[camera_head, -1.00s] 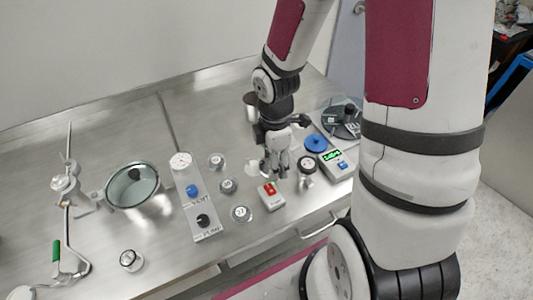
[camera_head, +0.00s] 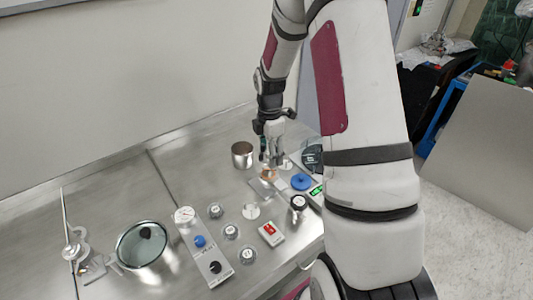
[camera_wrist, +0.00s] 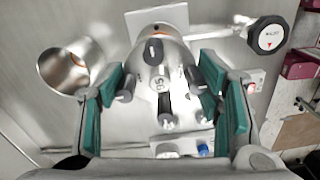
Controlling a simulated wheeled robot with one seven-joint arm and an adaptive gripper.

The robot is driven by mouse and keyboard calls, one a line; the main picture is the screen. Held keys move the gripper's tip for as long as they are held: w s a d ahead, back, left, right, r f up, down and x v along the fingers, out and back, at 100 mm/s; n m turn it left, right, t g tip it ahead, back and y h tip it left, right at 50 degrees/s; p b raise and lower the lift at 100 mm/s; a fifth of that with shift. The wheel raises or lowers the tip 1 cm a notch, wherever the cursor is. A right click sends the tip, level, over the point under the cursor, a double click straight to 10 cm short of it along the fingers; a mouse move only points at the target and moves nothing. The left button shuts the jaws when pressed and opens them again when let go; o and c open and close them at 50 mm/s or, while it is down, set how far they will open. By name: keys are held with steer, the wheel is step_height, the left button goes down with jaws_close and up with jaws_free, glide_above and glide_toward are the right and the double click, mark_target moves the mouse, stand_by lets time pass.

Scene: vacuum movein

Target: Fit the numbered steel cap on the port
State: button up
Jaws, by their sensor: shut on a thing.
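In the wrist view a round steel cap (camera_wrist: 177,66) with dark lugs and a number, hard to read, sits between the teal pads. My gripper (camera_wrist: 163,88) is shut on it by its sides. In the head view my gripper (camera_head: 269,171) points down at the back right of the bench, with the cap mostly hidden in it. Coppery orange shows at the fingertips and at the cap's far edge in the wrist view. The port itself is mostly hidden; I cannot tell whether the cap touches it. Several other round numbered caps, one nearest the gauge (camera_head: 216,210), stand on the bench.
A red-buttoned box (camera_head: 271,234), a gauge panel (camera_head: 202,247) and a glass-lidded pot (camera_head: 143,245) are nearer.

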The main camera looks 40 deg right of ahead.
steer(key=shift+f+b, duration=0.7)
steer(key=shift+f, duration=1.8)
steer(key=shift+f, duration=0.55)
stand_by(1.0)
steer(key=o, duration=1.3)
step_height(320, 180, up, 12)
stand_by(0.4)
